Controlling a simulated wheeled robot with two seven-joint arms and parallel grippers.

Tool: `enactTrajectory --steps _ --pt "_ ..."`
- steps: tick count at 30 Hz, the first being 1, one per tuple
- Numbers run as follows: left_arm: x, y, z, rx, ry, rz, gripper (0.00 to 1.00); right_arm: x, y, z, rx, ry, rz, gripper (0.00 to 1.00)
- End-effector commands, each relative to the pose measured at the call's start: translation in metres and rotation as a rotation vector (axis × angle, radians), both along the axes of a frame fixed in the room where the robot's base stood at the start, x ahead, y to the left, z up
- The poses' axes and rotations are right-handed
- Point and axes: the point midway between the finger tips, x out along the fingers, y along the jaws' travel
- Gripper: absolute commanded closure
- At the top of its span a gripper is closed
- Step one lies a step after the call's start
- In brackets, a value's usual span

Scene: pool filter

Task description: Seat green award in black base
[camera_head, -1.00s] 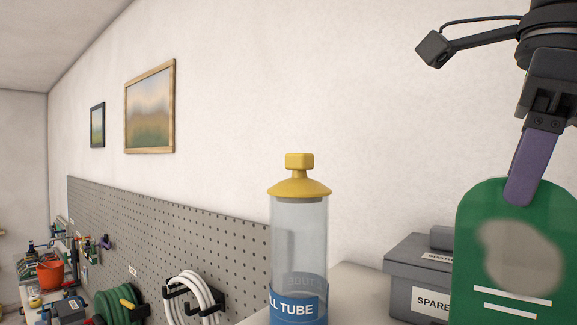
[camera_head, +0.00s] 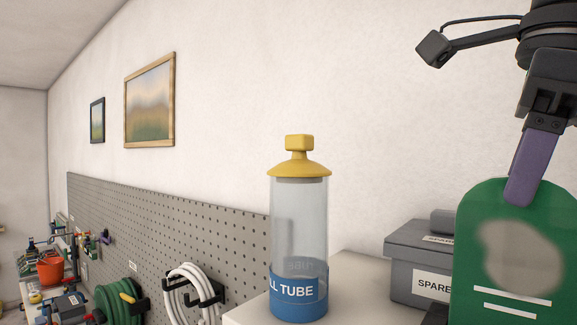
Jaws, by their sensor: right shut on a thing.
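The green award (camera_head: 470,240) is a rounded-top green plate with a pale grey blotch and white lines. It stands upright at the lower right, and its lower part is cut off by the picture edge. My right gripper (camera_head: 522,190), with purple fingers, comes down from the upper right and is shut on the award's top edge. My left gripper is not in view.
A clear tube (camera_head: 299,225) with a yellow cap and blue label stands on a pale surface (camera_head: 345,272) left of the award. A grey spares box (camera_head: 411,262) is behind the award. A pegboard (camera_head: 150,225) with hoses lines the wall.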

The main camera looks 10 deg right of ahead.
Motion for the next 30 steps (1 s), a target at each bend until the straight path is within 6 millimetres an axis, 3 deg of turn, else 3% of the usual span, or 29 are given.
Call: enactTrajectory --steps 14,15,21,30 --pt "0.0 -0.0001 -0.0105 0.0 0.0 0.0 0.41 0.0 0.0001 -0.0112 0.0 0.0 0.001 1.0" --pt "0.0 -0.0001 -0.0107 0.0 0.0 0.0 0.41 0.0001 0.0002 -0.0114 0.0 -0.001 0.001 0.6" --pt "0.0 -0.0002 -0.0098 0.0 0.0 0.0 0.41 0.0 0.0001 -0.0104 0.001 -0.001 0.0 0.21" --pt "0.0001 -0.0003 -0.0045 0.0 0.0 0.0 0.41 -0.0007 -0.0007 -0.0053 0.001 0.001 0.0 0.21"
